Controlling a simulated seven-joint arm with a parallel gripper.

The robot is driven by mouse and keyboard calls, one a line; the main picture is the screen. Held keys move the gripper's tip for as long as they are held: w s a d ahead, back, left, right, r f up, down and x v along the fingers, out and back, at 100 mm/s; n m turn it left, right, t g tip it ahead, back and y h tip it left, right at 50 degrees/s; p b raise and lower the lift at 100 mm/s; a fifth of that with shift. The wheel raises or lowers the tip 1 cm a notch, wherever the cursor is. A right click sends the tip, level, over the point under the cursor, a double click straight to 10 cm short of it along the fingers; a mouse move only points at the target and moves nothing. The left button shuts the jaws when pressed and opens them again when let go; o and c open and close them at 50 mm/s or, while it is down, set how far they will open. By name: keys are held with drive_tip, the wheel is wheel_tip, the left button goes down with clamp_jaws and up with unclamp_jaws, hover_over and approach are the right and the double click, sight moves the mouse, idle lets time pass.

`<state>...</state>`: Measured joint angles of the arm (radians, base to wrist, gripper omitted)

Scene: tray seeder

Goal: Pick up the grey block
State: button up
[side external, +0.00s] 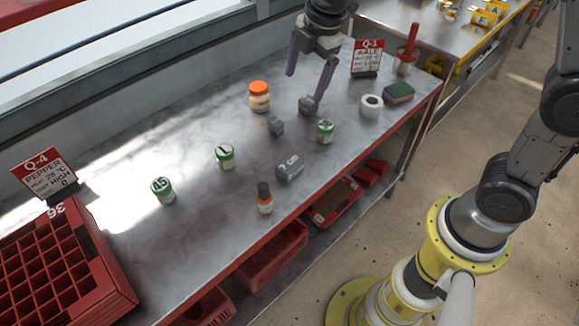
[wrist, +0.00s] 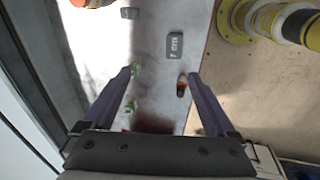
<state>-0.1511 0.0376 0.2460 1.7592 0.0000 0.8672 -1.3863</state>
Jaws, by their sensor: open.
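A small grey block (wrist: 130,13) is at the top of the wrist view. My gripper (side external: 304,90) is open, pointing down over the back of the table, with nothing between its fingers (wrist: 160,73).
A red seed tray (side external: 105,250) fills the left end. Two sign stands are on the table.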

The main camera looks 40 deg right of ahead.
drive_tip(key=w+a+f+n+g, duration=0.1)
drive_tip(key=w+a+f+g, duration=0.15)
drive_tip(key=f, duration=0.65)
hover_over(289, 162)
drive_tip(key=f, duration=1)
drive_tip(key=shift+a+f, duration=0.2)
drive_tip(key=shift+a, duration=0.15)
drive_tip(key=shift+d+f, duration=0.2)
drive_tip(key=shift+f, duration=1.3)
drive_tip(key=shift+d+f, duration=0.2)
drive_tip(key=shift+f, duration=1.25)
clamp_jaws()
